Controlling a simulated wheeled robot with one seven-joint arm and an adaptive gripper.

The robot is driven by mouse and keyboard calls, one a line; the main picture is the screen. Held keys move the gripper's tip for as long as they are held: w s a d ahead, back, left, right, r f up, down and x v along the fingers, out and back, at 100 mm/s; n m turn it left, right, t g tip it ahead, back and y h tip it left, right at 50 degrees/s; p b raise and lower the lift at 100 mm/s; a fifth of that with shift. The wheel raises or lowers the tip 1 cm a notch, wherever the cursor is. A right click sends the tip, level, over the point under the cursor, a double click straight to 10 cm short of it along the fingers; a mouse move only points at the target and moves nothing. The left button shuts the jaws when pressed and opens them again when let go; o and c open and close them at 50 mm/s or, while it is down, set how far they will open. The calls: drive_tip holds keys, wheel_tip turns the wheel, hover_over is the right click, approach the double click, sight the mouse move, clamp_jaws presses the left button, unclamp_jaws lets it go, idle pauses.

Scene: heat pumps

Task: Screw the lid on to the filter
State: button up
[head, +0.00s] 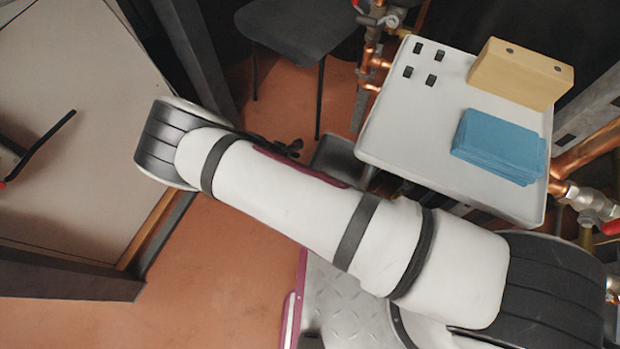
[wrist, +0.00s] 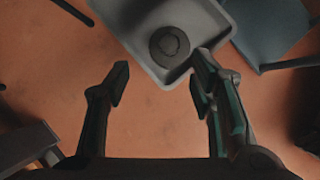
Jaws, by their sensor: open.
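A dark round disc-like part (wrist: 170,45), which looks like the lid, lies on a small grey tray (wrist: 128,22) in the wrist view. My gripper (wrist: 158,75) is open and empty, with its fingers spread wide. The disc appears beyond the fingertips, closer to the right finger, and apart from both as far as I can tell. In the head view my arm crosses the middle and largely hides the gripper. A small part of a grey tray (head: 336,158) shows behind the arm there. I cannot make out the filter in either view.
A white tray-top table (head: 400,135) holds blue cloths (head: 500,146), a yellow box (head: 519,74) and several small black pieces (head: 430,80). Copper pipes (head: 590,148) run beside it. A dark chair (head: 292,28) stands at the back. Orange floor (head: 215,255) is clear at the lower left.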

drive_tip(key=shift+w+d+f+n+t+b, duration=0.15)
drive_tip(key=shift+w+d+f+n+b, duration=0.25)
drive_tip(key=shift+d+f+b, duration=1.45)
drive_tip(key=shift+w+d+f+n+t+b, duration=0.1)
drive_tip(key=shift+w+f+n+b, duration=0.35)
drive_tip(key=shift+f, duration=2.85)
drive_tip(key=shift+w+d+f+n+t+b, duration=0.35)
drive_tip(key=shift+d+f+b, duration=0.8)
drive_tip(key=shift+f, duration=1.45)
drive_tip(key=shift+s+a, duration=0.1)
drive_tip(key=shift+a, duration=0.05)
drive_tip(key=shift+f, duration=0.1)
drive_tip(key=c, duration=1)
drive_tip(key=shift+s, duration=0.1)
drive_tip(key=shift+c, duration=0.2)
drive_tip(key=shift+r, duration=0.3)
clamp_jaws()
drive_tip(key=shift+r+p, duration=2.25)
drive_tip(key=shift+r, duration=0.6)
drive_tip(key=shift+a, duration=0.2)
